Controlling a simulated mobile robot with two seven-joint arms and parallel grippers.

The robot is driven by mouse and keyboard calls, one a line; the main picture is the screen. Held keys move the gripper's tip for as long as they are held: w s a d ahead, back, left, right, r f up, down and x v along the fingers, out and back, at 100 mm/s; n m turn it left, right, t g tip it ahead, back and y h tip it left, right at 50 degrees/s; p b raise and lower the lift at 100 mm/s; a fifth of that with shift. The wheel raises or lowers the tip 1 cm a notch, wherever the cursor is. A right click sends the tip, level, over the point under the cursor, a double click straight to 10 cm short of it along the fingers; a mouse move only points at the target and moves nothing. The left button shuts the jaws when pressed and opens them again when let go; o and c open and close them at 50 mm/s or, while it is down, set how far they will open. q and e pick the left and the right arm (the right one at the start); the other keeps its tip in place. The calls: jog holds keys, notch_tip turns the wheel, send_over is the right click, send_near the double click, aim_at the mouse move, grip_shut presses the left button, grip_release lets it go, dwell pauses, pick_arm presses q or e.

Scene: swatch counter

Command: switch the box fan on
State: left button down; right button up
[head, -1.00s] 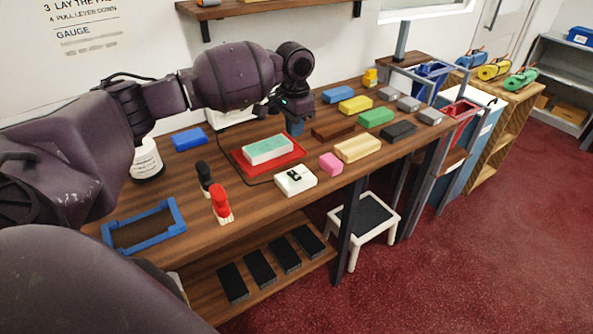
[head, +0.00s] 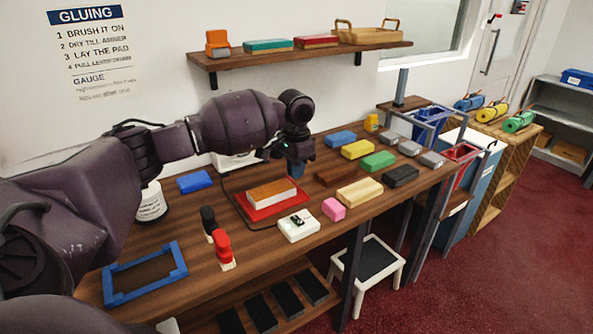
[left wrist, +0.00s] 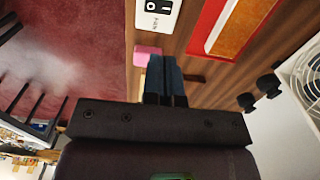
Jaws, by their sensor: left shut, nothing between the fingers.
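The box fan (head: 236,160) is white and stands by the wall, mostly hidden behind my left arm. Its round grille (left wrist: 310,75) shows at the right of the left wrist view. A white switch box (head: 299,226) with a black rocker lies near the counter's front edge, and a dark cable runs by it. I cannot tell which side is pressed. My left gripper (head: 296,170), with blue fingers, is shut and empty above the counter, behind the switch box and apart from it.
A red tray (head: 252,213) holding a white block with an orange-brown top (head: 273,190) lies left of the switch box. A pink block (head: 334,209) is close on its right. Several coloured blocks lie farther right.

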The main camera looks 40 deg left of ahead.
pick_arm(q)
notch_tip(320, 180, up, 14)
jog(key=a+p, duration=0.1)
jog(key=p, duration=0.4)
jog(key=shift+w+a, duration=0.4)
jog(key=shift+f, duration=0.1)
dwell(0.5)
